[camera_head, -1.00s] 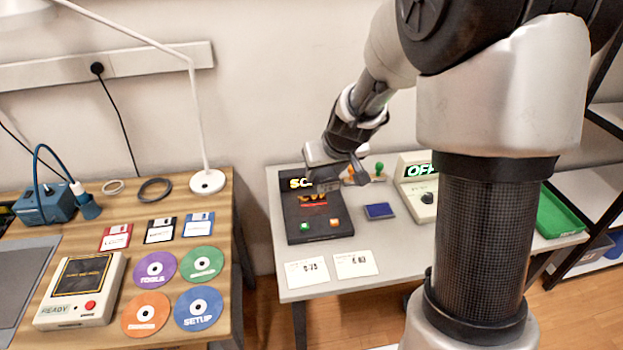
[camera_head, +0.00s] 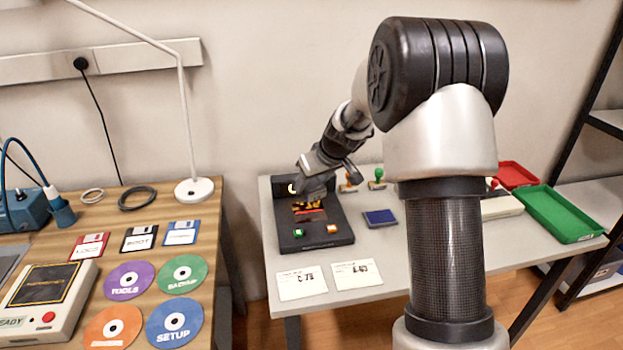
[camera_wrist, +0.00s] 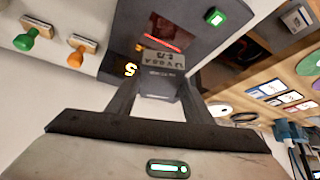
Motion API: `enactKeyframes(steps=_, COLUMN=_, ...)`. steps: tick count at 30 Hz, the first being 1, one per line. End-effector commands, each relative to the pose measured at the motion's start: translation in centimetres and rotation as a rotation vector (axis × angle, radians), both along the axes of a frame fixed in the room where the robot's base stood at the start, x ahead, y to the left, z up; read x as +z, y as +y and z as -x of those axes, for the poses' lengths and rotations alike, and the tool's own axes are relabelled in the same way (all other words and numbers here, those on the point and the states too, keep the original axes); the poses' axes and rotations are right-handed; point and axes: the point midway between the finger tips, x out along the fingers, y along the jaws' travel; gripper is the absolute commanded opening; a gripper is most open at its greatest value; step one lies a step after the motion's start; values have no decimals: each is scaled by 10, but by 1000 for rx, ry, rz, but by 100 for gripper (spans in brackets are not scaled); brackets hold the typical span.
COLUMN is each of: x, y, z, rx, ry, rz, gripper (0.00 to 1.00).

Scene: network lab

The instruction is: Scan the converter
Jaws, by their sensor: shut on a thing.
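The converter (camera_wrist: 160,86) is a small grey block with a printed label. It sits between the two fingers of my gripper (camera_wrist: 152,98) in the wrist view. My gripper (camera_head: 318,190) is shut on it over the rear part of a black scanner (camera_head: 312,238) on the grey table. The scanner has an upright back panel, a green button, an orange button and a red line (camera_wrist: 163,38) on its bed. My gripper hides most of the lit panel text and the converter in the head view. I cannot tell whether the converter touches the scanner.
Stamps (camera_head: 376,178), a blue ink pad (camera_head: 381,218) and two white cards (camera_head: 357,273) lie near the scanner. Green (camera_head: 560,213) and red (camera_head: 517,175) trays stand at the right. The wooden table at left holds discs (camera_head: 174,322), floppy disks and a lamp (camera_head: 194,190).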

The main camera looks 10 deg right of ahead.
Motion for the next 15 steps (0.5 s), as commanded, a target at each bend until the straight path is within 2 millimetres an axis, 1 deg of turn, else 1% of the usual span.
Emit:
enactKeyframes(steps=1, x=-9, y=0, z=0, rx=0, ry=-1, rz=0, gripper=17)
enactKeyframes(steps=5, x=-18, y=0, z=-1, rx=-2, ry=-3, rz=0, gripper=17)
enactKeyframes(steps=15, x=-20, y=0, z=-1, rx=-1, ry=-3, rz=1, gripper=17)
